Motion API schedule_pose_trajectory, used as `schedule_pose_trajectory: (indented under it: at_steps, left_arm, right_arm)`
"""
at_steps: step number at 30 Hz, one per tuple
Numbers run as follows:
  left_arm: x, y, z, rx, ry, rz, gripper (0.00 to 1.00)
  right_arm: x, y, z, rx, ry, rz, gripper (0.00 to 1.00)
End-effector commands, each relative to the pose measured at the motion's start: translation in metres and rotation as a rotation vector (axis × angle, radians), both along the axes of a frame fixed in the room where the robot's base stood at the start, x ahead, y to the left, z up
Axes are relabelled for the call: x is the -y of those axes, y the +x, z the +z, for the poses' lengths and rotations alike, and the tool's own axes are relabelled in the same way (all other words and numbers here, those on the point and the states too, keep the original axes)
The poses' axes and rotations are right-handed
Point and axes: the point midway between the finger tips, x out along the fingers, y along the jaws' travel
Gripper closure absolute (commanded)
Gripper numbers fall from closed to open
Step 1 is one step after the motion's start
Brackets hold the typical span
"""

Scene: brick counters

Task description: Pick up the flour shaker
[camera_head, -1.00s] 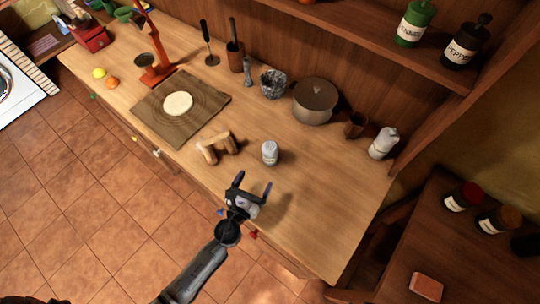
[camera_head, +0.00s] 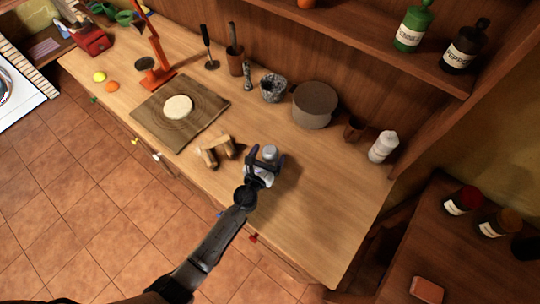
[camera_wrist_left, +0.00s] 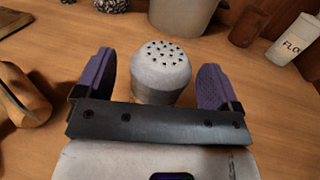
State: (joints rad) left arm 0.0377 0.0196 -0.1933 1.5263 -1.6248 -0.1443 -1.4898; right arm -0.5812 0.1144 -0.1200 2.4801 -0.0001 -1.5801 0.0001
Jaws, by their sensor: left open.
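A small grey-white shaker (camera_head: 269,152) with a domed top stands upright on the wooden counter. In the left wrist view the shaker (camera_wrist_left: 162,70) shows a lid with several holes. My left gripper (camera_head: 267,160) is open, with its purple fingers on either side of the shaker. In the left wrist view gaps show between the shaker and both fingers, and the gripper's front edge hides its lower part. A white container (camera_head: 383,146) stands at the counter's right end; its label in the left wrist view (camera_wrist_left: 297,45) begins "FLO". My right gripper is not in view.
Wooden rolling-pin-like pieces (camera_head: 216,152) lie left of the gripper. A board (camera_head: 205,113) with dough is farther left. A large pot (camera_head: 315,105), a brown cup (camera_head: 355,128) and a stone mortar (camera_head: 272,88) stand behind. The counter front right is clear.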

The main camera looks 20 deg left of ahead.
Motion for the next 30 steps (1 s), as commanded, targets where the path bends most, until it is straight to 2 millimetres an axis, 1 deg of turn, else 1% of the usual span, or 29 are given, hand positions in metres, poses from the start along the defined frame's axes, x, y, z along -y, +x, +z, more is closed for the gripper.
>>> schedule_pose_trajectory:
  at_steps: [1, 4, 12, 14, 30]
  left_arm:
    - [0.0005, 0.0053, -0.0003, 0.000, 0.000, 0.000, 0.12]
    - [0.0006, 0.0109, 0.0000, 0.000, 0.000, 0.000, 0.12]
    - [0.0006, 0.0126, 0.0001, -0.001, 0.000, 0.000, 0.12]
    - [0.0007, 0.0125, 0.0001, 0.000, 0.000, 0.000, 0.17]
    - [0.0006, 0.0123, 0.0000, -0.001, 0.000, 0.000, 0.69]
  right_arm:
    - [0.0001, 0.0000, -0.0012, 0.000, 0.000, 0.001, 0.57]
    - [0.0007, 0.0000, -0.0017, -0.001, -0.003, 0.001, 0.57]
    - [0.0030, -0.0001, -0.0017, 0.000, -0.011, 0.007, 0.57]
    - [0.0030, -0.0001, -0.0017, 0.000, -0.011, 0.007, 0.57]
    - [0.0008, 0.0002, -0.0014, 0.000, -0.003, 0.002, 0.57]
